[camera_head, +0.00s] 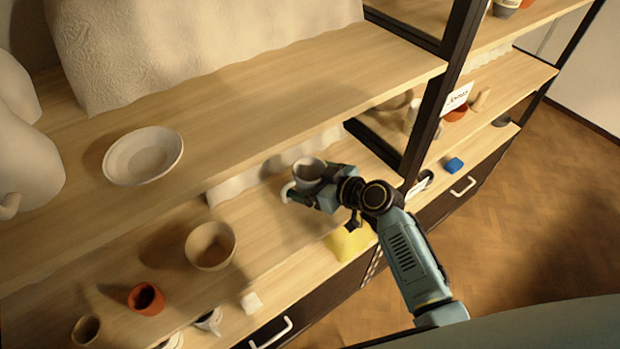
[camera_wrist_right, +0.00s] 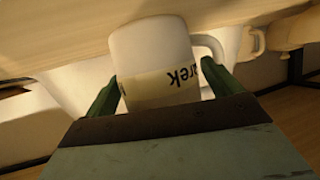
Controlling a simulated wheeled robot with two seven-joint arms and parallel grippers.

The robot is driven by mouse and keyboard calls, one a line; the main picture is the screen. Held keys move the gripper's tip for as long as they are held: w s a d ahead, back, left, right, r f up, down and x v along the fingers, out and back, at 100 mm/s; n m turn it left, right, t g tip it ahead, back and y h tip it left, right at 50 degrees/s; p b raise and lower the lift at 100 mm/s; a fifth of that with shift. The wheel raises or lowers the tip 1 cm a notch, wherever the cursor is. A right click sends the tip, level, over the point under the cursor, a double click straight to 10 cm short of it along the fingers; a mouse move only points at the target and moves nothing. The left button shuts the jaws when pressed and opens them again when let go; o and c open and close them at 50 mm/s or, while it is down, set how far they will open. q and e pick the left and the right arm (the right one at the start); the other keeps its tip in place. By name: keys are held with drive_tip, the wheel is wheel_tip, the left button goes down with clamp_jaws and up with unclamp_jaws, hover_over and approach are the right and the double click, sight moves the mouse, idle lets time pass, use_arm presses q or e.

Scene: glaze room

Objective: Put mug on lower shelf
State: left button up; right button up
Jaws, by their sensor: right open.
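A white mug (camera_head: 308,171) with its handle at the left stands at my right gripper (camera_head: 318,190), over the lower shelf (camera_head: 263,218) in the head view. In the right wrist view the mug (camera_wrist_right: 155,60) is upside down in the picture, with a cream label band bearing dark letters. The two green fingers of my right gripper (camera_wrist_right: 160,95) are on either side of it, and the jaws are open. I cannot tell whether the mug's base rests fully on the shelf. My left gripper is not in view.
A tan bowl (camera_head: 210,246), an orange cup (camera_head: 146,298) and a brown cup (camera_head: 86,329) stand on the lower shelf at left. The upper shelf (camera_head: 250,110) holds a white bowl (camera_head: 143,156). A black shelf post (camera_head: 435,100) stands right of the gripper.

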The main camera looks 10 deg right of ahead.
drive_tip(key=shift+s+d+r, duration=0.1)
drive_tip(key=shift+r, duration=0.05)
drive_tip(key=v, duration=1.1)
drive_tip(key=shift+s+d+r, duration=0.15)
drive_tip(key=shift+s+r, duration=0.1)
